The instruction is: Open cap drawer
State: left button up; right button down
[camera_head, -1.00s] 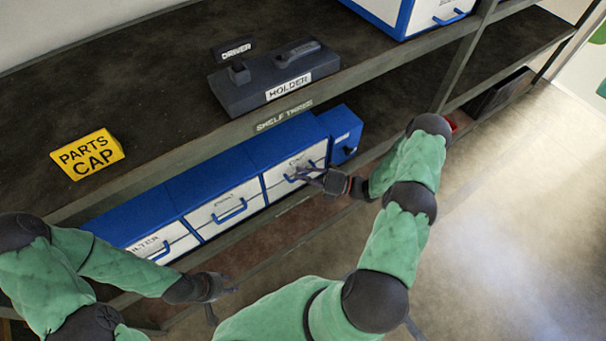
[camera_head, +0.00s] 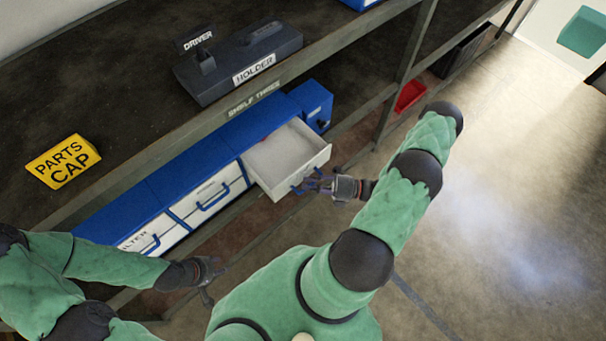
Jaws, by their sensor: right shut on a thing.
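The cap drawer (camera_head: 284,160) is a white drawer in the blue cabinet (camera_head: 255,122) on the lower shelf. It stands pulled well out, and its pale inside shows, with a little red at the back. My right gripper (camera_head: 314,184) is at the drawer's front and shut on its blue handle (camera_head: 298,190). The fingers partly hide the handle. My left gripper (camera_head: 212,280) hangs empty in front of the shelf, apart from the drawers, with its fingers spread.
Closed drawers with blue handles, one marked FILTER (camera_head: 150,238), sit left of the open one. A small blue box (camera_head: 316,105) stands at its right. Above are a dark holder (camera_head: 240,65) and a yellow PARTS CAP sign (camera_head: 63,161). A red bin (camera_head: 410,95) lies further right.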

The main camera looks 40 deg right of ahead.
jog(key=shift+s+d, duration=0.1)
jog(key=shift+s, duration=0.25)
jog(key=c, duration=1.4)
grip_release()
jog(key=v, duration=1.2)
